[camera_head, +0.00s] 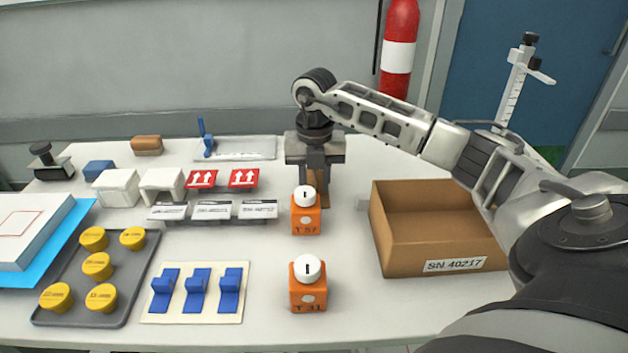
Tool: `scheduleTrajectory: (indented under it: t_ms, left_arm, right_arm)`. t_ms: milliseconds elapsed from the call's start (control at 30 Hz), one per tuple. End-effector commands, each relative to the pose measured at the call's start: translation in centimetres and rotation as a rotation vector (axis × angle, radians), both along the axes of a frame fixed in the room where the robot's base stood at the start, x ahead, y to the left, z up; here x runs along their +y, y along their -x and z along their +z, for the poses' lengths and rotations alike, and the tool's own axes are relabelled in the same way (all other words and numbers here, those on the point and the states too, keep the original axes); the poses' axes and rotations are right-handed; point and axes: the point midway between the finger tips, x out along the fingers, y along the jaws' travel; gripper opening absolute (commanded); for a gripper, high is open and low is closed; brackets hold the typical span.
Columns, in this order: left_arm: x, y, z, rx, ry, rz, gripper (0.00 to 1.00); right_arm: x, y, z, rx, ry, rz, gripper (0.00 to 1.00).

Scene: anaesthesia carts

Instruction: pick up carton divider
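My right gripper (315,170) points down over the back middle of the table, at the end of the arm from the right. A brown cardboard-coloured piece (324,190), which may be the carton divider, stands upright directly below and between its fingers. It is mostly hidden by the gripper and an orange block with a white knob (305,219) in front. I cannot tell whether the fingers are closed on it. An open brown carton (436,255) labelled SN 40217 stands to the right; its visible inside looks empty. My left gripper is not in view.
A second orange block (308,292) stands in front. Left are blue clips on a cream board (237,309), a grey tray (123,307) with yellow-lidded jars, red arrow signs (243,178) and white label holders (212,211).

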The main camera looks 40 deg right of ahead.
Motion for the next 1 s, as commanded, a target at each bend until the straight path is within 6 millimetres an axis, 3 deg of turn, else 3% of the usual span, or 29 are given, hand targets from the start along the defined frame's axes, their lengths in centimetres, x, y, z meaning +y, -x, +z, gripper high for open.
scheduleTrajectory:
  t_ms: [233,333,367,767,1000]
  left_arm:
    - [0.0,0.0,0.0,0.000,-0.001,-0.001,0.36]
    - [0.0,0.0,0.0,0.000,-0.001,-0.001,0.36]
    - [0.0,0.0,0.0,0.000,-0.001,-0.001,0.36]
    - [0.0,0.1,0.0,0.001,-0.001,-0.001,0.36]
    - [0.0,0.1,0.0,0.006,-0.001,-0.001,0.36]
  right_arm:
    - [0.0,0.0,-0.3,0.001,-0.001,0.000,0.29]
    - [0.0,0.0,-0.3,0.001,-0.001,0.000,0.04]
    - [0.0,0.0,-0.3,0.001,-0.001,0.000,0.00]
    - [0.0,0.0,0.2,-0.002,0.001,0.000,0.00]
    - [0.0,-0.1,4.5,-0.005,0.000,-0.001,0.00]
